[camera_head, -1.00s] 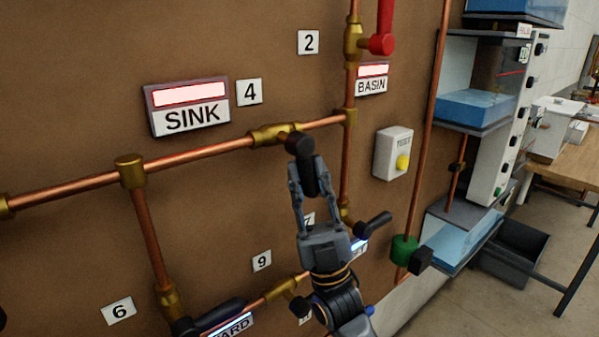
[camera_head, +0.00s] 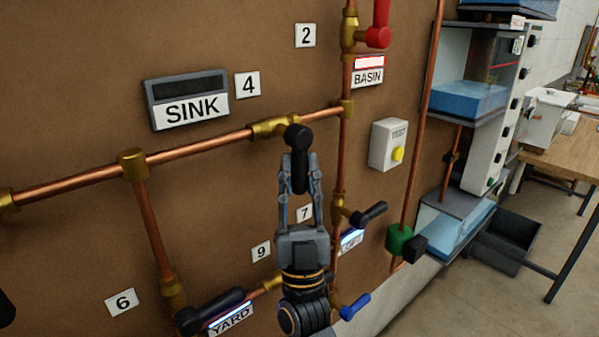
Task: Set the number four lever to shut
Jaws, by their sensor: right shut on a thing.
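The number four lever (camera_head: 298,140) is black and sits on a brass valve (camera_head: 270,127) in the sloping copper pipe, right of and below the "4" plate (camera_head: 247,84). Its handle points down, roughly crosswise to the pipe. My right gripper (camera_head: 300,185) comes from below and is shut on this handle, with one finger on each side. The fingers hide part of the handle. The SINK sign (camera_head: 190,108) has a dark, unlit display above its name. My left gripper is not in view.
A red lever (camera_head: 378,35) is above right, by the lit BASIN sign (camera_head: 368,76). A black lever (camera_head: 370,213) and a blue lever (camera_head: 354,306) are right of my gripper. The YARD lever (camera_head: 210,310) is lower left. A yellow-buttoned box (camera_head: 389,145) is on the right.

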